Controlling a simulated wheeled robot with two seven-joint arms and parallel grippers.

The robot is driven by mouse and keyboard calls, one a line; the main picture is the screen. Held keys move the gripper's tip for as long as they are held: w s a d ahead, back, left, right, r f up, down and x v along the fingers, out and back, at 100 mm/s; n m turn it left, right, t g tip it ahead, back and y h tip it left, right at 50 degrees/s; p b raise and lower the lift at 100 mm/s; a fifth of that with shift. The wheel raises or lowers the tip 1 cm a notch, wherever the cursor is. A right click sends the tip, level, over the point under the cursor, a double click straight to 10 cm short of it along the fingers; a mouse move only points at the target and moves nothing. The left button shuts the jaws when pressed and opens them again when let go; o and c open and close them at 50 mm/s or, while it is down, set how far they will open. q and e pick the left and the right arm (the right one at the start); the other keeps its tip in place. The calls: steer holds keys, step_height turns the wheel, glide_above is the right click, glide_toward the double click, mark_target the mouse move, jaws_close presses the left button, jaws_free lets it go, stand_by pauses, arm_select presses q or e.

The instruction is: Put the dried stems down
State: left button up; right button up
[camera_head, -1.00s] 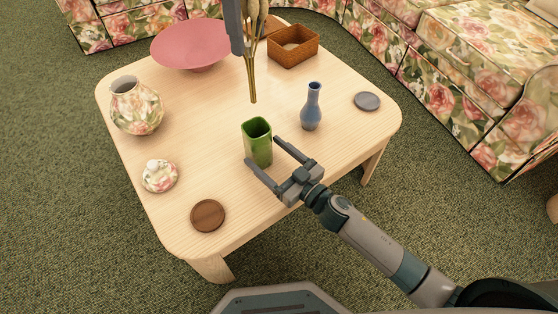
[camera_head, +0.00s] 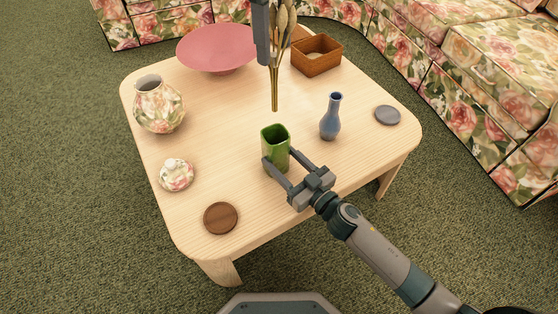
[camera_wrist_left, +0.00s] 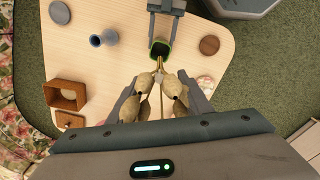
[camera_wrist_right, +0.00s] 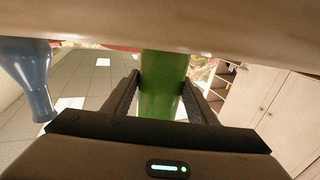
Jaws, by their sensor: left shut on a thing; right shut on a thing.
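The dried stems (camera_head: 275,85) hang with their stalks pointing down, above and just behind the green vase (camera_head: 276,150). My left gripper (camera_head: 266,38), at the top of the head view, is shut on the stems. In the left wrist view the pale brown pods (camera_wrist_left: 155,97) sit between its fingers, with the stalk ends over the vase mouth (camera_wrist_left: 160,48). The vase stands upright on the table. My right gripper (camera_head: 280,158) is shut on the vase from the front right, and the right wrist view shows the green vase wall (camera_wrist_right: 163,85) between its fingers.
On the wooden table (camera_head: 225,120) stand a blue vase (camera_head: 330,120) close right of the green one, a floral vase (camera_head: 158,105), a floral lidded pot (camera_head: 176,175), a brown coaster (camera_head: 220,218), a grey coaster (camera_head: 387,115), a pink bowl (camera_head: 217,50) and a wooden box (camera_head: 316,58).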

arm_select(q)
steer(key=m, duration=0.1)
glide_above(275, 111)
steer(key=f, duration=1.1)
steer(key=shift+w+f, duration=0.3)
steer(key=shift+f, duration=0.1)
steer(key=shift+f, duration=0.1)
steer(key=shift+f, duration=2.45)
steer(key=shift+f, duration=2.5)
steer(key=o, duration=1)
steer(key=shift+f, duration=0.15)
